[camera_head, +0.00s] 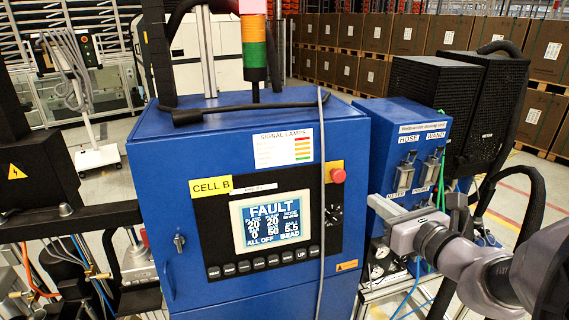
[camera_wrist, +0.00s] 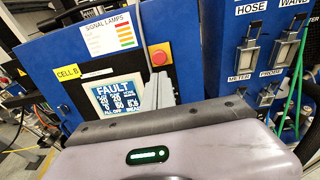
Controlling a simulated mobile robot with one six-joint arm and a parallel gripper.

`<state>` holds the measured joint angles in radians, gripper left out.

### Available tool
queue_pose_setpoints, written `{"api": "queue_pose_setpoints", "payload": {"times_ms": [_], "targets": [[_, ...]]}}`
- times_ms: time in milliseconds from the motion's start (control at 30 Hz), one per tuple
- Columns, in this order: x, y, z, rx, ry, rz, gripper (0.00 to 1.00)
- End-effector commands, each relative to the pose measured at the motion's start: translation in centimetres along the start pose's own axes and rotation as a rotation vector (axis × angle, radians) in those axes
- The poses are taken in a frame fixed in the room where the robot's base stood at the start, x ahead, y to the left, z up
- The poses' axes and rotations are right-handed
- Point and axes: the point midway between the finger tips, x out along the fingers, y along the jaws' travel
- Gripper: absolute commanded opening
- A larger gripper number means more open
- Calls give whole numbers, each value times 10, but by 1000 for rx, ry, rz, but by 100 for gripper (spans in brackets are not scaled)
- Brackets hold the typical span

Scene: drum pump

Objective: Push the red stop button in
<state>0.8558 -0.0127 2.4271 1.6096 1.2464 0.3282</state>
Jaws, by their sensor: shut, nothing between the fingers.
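The red stop button (camera_head: 338,176) is a round red knob on a yellow plate at the upper right of the black panel on the blue control cabinet (camera_head: 185,140). It also shows in the wrist view (camera_wrist: 159,58), just above my fingertips. My gripper (camera_head: 371,201) comes in from the right, its fingers shut and empty, to the right of and slightly below the button in the head view. In the wrist view the grey fingers (camera_wrist: 163,80) point up toward the panel. They look apart from the button; the exact gap is hard to tell.
The panel's screen (camera_head: 270,222) reads FAULT, with a row of keys below. A grey cable (camera_head: 321,130) hangs down the cabinet front left of the button. A signal tower (camera_head: 254,45) rises from the cabinet top.

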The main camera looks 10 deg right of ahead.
Motion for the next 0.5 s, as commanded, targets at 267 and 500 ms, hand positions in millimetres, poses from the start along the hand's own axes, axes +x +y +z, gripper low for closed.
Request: {"api": "queue_pose_setpoints", "payload": {"times_ms": [267,500], "targets": [[62,2,-2,1,1,5,0],[105,1,-1,0,1,3,0]]}}
